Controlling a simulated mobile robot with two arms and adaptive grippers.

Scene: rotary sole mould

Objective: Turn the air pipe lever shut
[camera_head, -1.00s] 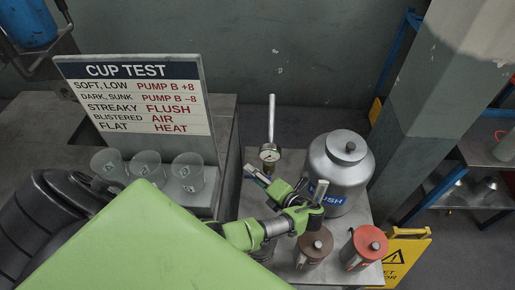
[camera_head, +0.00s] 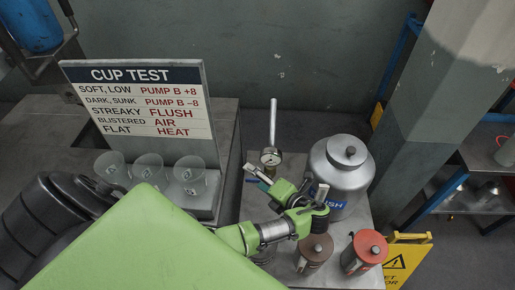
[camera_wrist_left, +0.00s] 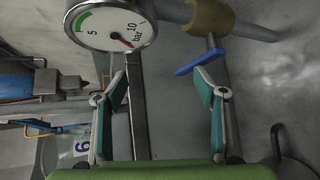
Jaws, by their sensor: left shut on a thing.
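The blue lever (camera_wrist_left: 198,56) sits below a brass-coloured valve body (camera_wrist_left: 210,15), at the tip of the right-hand finger. My left gripper (camera_head: 258,174) is at the pipe just below the gauge. My right gripper is not in view.
A silver canister (camera_head: 342,168) stands close right of my left gripper. A brown-lidded pot (camera_head: 314,250) and a red-lidded pot (camera_head: 367,250) stand at the front. Several clear cups (camera_head: 150,168) and the cup test sign (camera_head: 135,98) are at the left.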

